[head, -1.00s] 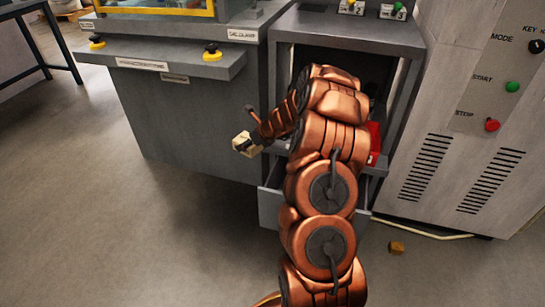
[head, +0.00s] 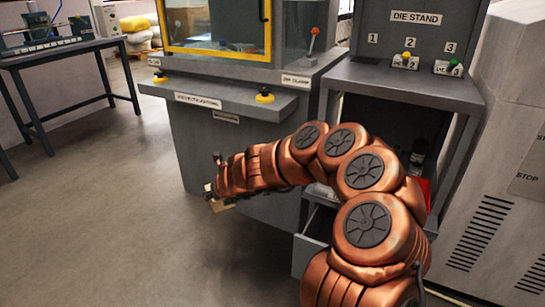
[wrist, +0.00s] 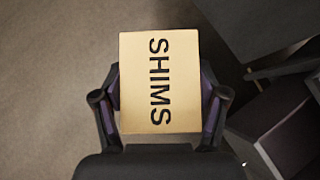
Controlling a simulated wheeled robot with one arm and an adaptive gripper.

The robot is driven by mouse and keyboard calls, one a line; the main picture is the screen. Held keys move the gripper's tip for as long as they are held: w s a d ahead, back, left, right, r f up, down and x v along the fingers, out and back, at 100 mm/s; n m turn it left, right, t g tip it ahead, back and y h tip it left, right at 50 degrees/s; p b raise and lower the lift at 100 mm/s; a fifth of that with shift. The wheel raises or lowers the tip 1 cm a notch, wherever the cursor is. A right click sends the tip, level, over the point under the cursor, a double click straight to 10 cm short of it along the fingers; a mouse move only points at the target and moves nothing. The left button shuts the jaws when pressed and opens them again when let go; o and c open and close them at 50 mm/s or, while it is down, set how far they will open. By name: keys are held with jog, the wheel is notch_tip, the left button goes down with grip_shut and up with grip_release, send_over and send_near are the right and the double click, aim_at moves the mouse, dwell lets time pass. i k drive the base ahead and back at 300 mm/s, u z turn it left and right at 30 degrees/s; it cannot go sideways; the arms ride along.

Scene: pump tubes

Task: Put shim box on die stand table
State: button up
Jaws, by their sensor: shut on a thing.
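The shim box (wrist: 160,60) is a tan box with SHIMS in black on its face. In the wrist view my gripper (wrist: 160,100) is shut on it, one finger against each side. In the head view my gripper (head: 214,190) is left of the die stand, over the floor, mostly hidden by my arm. Only a small pale part of the shim box (head: 221,205) shows there. The die stand table (head: 395,80) is the grey stand at the right, with a DIE STAND sign on its back panel and positions 1, 2 and 3.
An open drawer (head: 312,240) juts from the stand. A grey machine (head: 235,140) stands left of it, a cabinet (head: 500,200) right. Open floor lies at left.

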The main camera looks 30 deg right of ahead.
aim_at(400, 81)
jog(key=u, duration=1.2)
jog(key=k, duration=1.15)
jog(key=z, duration=1.1)
jog(key=i, duration=0.35)
jog(key=z, duration=0.1)
